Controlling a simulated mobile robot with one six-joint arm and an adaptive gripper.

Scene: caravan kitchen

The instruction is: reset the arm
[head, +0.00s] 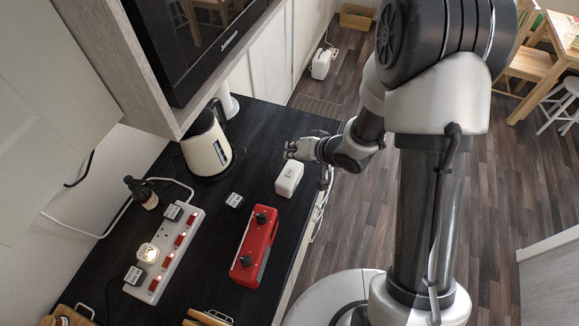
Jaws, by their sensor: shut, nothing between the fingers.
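My gripper (292,150) is shut and empty, above or just behind the far end of a small white box (289,182). I cannot tell whether its fingertips touch the box. The white box stands near the right edge of the dark counter and bears small dark lettering on its near side.
A white power strip (190,230) with red switches lies at the left. A small dark bottle (143,193) and a cream kettle (207,149) stand behind it. A wall-mounted appliance (188,45) overhangs the back. The black counter (205,265) has bare patches.

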